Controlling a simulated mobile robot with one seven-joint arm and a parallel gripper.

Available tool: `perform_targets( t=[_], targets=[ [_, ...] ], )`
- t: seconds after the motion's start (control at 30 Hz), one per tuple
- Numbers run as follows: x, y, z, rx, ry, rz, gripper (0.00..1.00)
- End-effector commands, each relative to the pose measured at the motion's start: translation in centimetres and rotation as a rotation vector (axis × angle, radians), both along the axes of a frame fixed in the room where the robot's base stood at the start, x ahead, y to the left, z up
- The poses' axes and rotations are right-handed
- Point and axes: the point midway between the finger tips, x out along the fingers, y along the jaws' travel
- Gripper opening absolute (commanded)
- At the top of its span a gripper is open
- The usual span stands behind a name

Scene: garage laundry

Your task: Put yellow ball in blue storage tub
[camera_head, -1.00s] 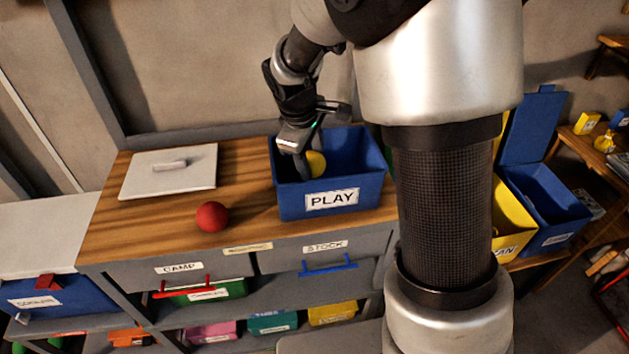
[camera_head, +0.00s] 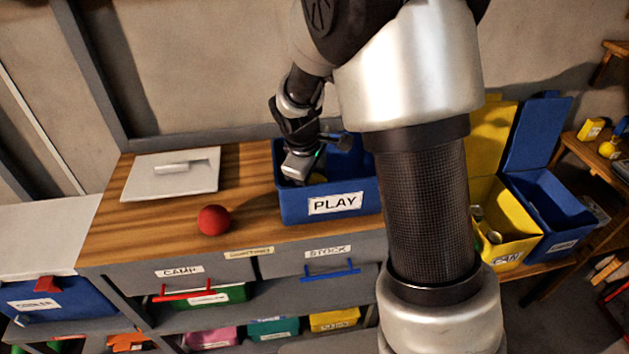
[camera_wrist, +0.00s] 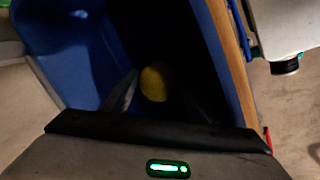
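The blue storage tub (camera_head: 291,207), labelled PLAY, stands open on the wooden top; its blue wall also fills the left of the wrist view (camera_wrist: 75,65). My gripper (camera_head: 303,176) points down inside the tub, and its fingertips are hidden from the head camera. The yellow ball (camera_wrist: 155,82) shows between my two dark fingers in the wrist view, over the tub's dark interior.
A red ball (camera_head: 214,220) lies left of the tub on the wooden top (camera_head: 140,232). A grey-white lid (camera_head: 170,174) with a handle lies behind it. A yellow bin (camera_head: 507,227) and another blue bin (camera_head: 552,212) stand open at the right. Drawers are below.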

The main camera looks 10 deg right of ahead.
Motion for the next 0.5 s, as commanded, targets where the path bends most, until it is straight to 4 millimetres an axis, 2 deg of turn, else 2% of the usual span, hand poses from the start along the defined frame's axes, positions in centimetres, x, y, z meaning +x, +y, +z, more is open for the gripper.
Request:
perform_targets(
  t=[0.17,0.3,0.37,0.5],
  targets=[
    [0.0,0.0,0.0,0.000,0.000,0.000,0.54],
    [0.0,0.1,0.8,0.000,-0.001,0.000,0.54],
    [-0.2,0.2,1.6,0.001,-0.003,0.001,0.54],
    [-0.8,0.7,4.4,0.002,-0.005,0.000,0.54]
  ],
)
